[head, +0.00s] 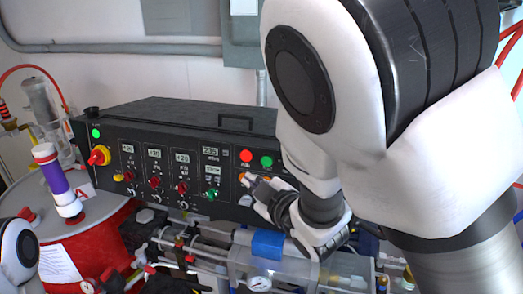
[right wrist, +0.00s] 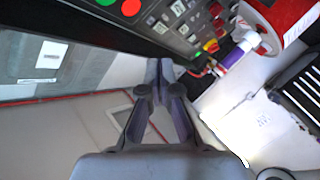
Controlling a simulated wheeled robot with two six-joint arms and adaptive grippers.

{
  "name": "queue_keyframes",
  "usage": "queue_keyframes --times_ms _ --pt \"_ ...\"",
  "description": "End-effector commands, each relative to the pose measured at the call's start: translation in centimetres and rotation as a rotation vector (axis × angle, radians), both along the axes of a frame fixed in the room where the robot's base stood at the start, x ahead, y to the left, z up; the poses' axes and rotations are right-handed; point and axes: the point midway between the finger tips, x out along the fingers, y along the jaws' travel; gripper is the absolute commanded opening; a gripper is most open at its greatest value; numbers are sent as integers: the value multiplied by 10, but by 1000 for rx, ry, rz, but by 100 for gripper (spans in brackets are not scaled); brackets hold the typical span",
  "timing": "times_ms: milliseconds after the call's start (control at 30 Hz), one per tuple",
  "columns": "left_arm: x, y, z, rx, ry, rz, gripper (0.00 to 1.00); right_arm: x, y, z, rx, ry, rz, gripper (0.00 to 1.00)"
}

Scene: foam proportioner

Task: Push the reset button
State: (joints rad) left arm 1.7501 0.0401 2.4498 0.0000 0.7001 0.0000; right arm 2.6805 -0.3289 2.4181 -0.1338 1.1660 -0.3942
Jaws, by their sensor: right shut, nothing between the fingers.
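The black control panel (head: 140,140) stands against the wall in the head view. It carries a red button (head: 245,155), a green button (head: 267,161), small displays and several knobs. I cannot read which button is marked reset. My right gripper (head: 248,182) is in front of the panel's right part, just below the red and green buttons; its fingers hide some of the panel, where a small orange spot shows by the tips. In the right wrist view the gripper (right wrist: 160,68) is shut and empty, and the red button (right wrist: 131,7) shows at the top edge. Contact cannot be told. My left gripper is out of view.
A red drum (head: 95,250) with a purple and white cylinder (head: 55,182) stands at the left. Pipes, a clear cylinder with a blue block (head: 267,244) and a gauge (head: 258,284) lie below the panel. My right arm covers the right side.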

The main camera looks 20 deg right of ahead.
Motion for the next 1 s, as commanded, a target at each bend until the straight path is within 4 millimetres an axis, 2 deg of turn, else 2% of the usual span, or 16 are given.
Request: queue_keyframes --times_ms 367,800,1000 --pt "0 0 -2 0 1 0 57 5 -3 -3 4 2 -1 0" --pt "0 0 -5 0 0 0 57 54 -37 -14 4 1 -2 0" --pt "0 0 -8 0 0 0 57 69 -47 -17 3 1 -1 0"
